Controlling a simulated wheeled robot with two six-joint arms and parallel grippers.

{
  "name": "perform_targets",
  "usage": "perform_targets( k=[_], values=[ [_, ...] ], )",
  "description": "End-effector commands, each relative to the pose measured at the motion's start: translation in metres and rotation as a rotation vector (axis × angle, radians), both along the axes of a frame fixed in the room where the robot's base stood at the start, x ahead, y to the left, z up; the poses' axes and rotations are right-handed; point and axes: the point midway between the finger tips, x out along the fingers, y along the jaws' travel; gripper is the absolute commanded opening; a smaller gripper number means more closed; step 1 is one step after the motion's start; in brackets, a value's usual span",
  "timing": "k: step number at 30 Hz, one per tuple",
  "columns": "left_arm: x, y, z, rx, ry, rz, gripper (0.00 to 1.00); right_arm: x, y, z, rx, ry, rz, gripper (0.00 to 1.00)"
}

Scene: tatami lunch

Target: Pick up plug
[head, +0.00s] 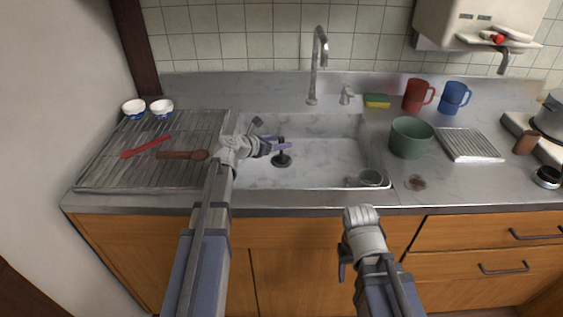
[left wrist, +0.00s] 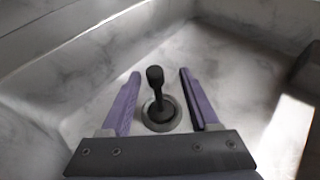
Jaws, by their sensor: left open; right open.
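The plug (head: 281,158) is dark with an upright knob and stands at the drain on the floor of the sink (head: 335,160). In the left wrist view the plug (left wrist: 156,95) rises from a round metal drain ring, between my open fingers and apart from both. My left gripper (head: 284,146) is open and empty, inside the sink close to the plug; it also shows in the left wrist view (left wrist: 163,85). My right gripper (head: 343,268) is open in front of the counter, low and away from the sink; its fingers are partly hidden.
A small grey cup (head: 370,178) sits at the sink's front right corner. The faucet (head: 316,65) stands behind the sink. A drying rack (head: 100,175) with a red utensil (head: 146,146) and a wooden spoon (head: 182,155) lies left. A green pot (head: 410,138) stands right.

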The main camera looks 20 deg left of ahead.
Motion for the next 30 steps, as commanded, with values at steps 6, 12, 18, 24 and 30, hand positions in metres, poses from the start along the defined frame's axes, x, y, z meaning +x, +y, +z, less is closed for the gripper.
perform_targets(
  k=[6,12,18,24,30],
  values=[
    [0.025,-0.006,-0.013,0.001,-0.001,-0.002,0.62,0.000,0.000,-0.013,0.000,0.000,0.000,0.56],
    [0.043,-0.017,-0.020,0.001,0.000,0.000,0.62,0.000,0.000,-0.020,0.000,0.000,0.000,0.56],
    [0.042,-0.017,-0.019,0.001,0.000,0.000,0.62,0.000,0.000,-0.019,0.000,0.000,0.000,0.56],
    [0.042,-0.017,-0.019,0.001,0.000,0.000,0.40,0.000,0.000,-0.019,0.000,0.000,0.000,0.56],
    [0.042,-0.017,-0.019,0.001,0.000,0.000,0.18,0.000,0.000,-0.019,0.000,0.000,0.000,0.56]
  ],
)
